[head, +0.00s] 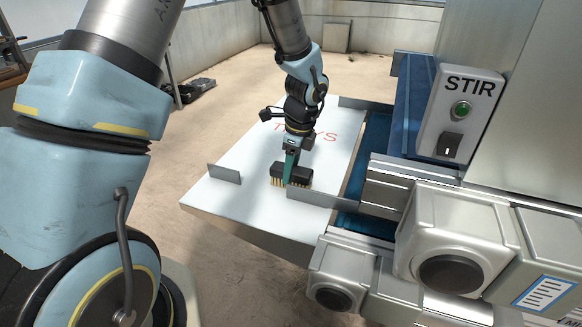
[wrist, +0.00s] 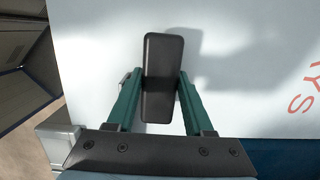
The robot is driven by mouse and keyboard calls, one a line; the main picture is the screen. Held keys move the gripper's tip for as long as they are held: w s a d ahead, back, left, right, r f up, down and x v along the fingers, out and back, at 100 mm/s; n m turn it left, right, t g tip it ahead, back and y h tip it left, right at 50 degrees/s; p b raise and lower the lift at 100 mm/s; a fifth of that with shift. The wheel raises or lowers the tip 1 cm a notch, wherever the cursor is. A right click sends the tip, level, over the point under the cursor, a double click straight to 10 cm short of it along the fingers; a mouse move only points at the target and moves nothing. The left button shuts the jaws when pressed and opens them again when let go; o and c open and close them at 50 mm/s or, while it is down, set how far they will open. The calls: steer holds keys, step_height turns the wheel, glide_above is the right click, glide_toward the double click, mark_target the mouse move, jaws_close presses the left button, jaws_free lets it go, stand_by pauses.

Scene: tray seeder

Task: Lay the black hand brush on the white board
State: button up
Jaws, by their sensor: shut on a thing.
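The black hand brush (head: 292,174) has a dark block body and pale bristles that point down. It is at the white board (head: 235,205), near its front edge. In the wrist view the brush (wrist: 162,75) lies lengthwise between the two green fingers of my gripper (wrist: 162,88), which is shut on it. In the head view my gripper (head: 291,165) points down at the brush. The bristle tips are close to the board; I cannot tell whether they touch it. The board also shows in the wrist view (wrist: 85,50), with a shadow beside the brush.
Upright metal plates stand along the board, one at the left (head: 224,174) and one just right of the brush (head: 322,198). A machine with a STIR switch box (head: 460,112) stands at the right. Red lettering (head: 325,137) marks the board's far part. Bare board lies left of the brush.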

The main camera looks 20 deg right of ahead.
mark_target(297, 170)
steer(key=shift+f, duration=0.15)
steer(key=o, duration=0.9)
step_height(297, 170, up, 12)
steer(key=s+d+b, duration=0.1)
steer(key=s+a+n+h, duration=0.1)
steer(key=s+a+n, duration=0.1)
steer(key=a+n, duration=2.3)
steer(key=a+f, duration=0.1)
steer(key=a, duration=0.4)
steer(key=shift+s+a+n+h, duration=0.2)
steer(key=shift+a+n+h, duration=0.1)
steer(key=shift+a, duration=0.05)
